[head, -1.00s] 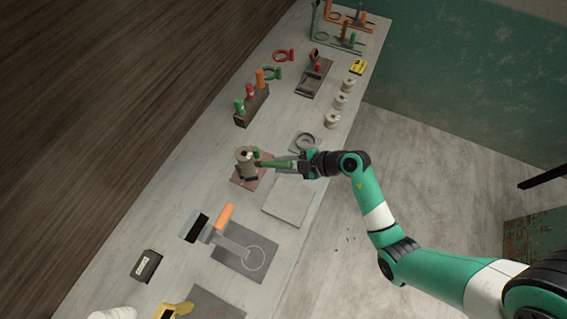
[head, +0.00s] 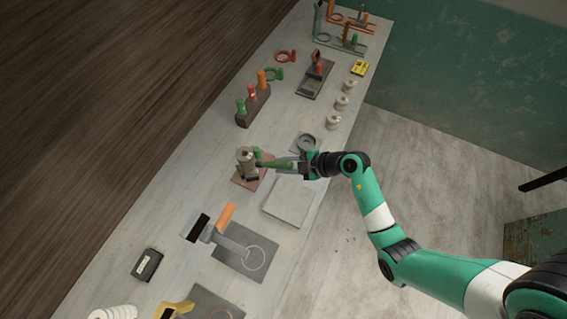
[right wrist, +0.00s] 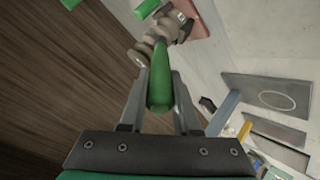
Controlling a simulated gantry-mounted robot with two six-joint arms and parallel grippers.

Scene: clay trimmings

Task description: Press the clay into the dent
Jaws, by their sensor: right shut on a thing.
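A grey-beige lumpy piece that looks like the clay (head: 245,158) stands on a small brown board (head: 240,181). My right gripper (head: 303,166) is shut on a green-handled tool (head: 274,165), which points left toward the piece. In the right wrist view the green handle (right wrist: 160,80) lies between the two fingers, its far end close to the grey-beige piece (right wrist: 160,38). I cannot tell whether the tool touches it. No dent can be made out. My left gripper is not in view.
A pale square slab (head: 289,202) lies in front of the gripper, and a grey ring-shaped dish (head: 306,142) behind it. A rack of coloured handles (head: 253,106) stands behind the brown board.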

